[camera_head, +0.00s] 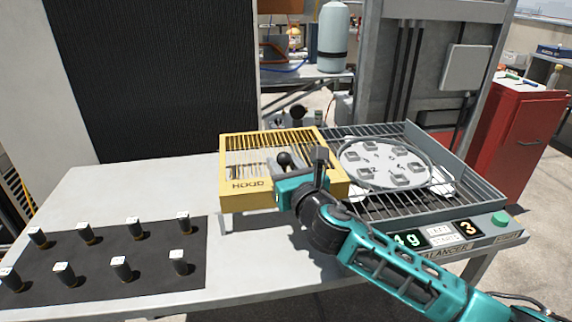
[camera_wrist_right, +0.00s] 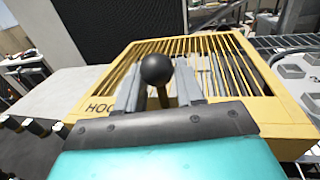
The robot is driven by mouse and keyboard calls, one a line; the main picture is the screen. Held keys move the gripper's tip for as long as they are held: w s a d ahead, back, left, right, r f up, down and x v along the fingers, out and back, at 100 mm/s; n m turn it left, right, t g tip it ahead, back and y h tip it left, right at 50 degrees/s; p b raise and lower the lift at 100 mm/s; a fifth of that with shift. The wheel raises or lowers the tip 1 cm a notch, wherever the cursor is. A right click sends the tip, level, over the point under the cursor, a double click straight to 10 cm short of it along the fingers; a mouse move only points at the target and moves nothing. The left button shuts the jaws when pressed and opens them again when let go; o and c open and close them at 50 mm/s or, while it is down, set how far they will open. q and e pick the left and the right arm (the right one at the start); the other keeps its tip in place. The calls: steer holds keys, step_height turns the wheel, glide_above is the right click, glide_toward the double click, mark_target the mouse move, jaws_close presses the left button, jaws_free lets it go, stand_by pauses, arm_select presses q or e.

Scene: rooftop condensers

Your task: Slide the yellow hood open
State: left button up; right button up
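The yellow hood (camera_head: 236,197), a slatted cover lettered HOOD, stands at the left end of the grey balancer (camera_head: 484,191), beside the round disc (camera_head: 352,157), which is uncovered. The hood also fills the middle of the right wrist view (camera_wrist_right: 285,112). A black ball knob (camera_head: 284,159) on a short stem rises from the hood. My right gripper (camera_head: 301,160) is over the hood at the knob. In the right wrist view the knob (camera_wrist_right: 156,69) shows between its two grey fingers, which are apart; I cannot tell whether either touches the stem. My left gripper is out of view.
A dark mat (camera_head: 108,262) with several small dark posts lies on the table at left. The balancer's front has displays and a green button (camera_head: 499,219). A red cabinet (camera_head: 518,130) stands at right. Bare table (camera_head: 150,187) lies left of the hood.

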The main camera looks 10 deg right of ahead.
steer(key=o, duration=0.3)
steer(key=shift+s+d, duration=0.15)
steer(key=shift+s, duration=0.35)
steer(key=p+v, duration=0.1)
steer(key=v, duration=1.1)
steer(key=shift+r, duration=0.1)
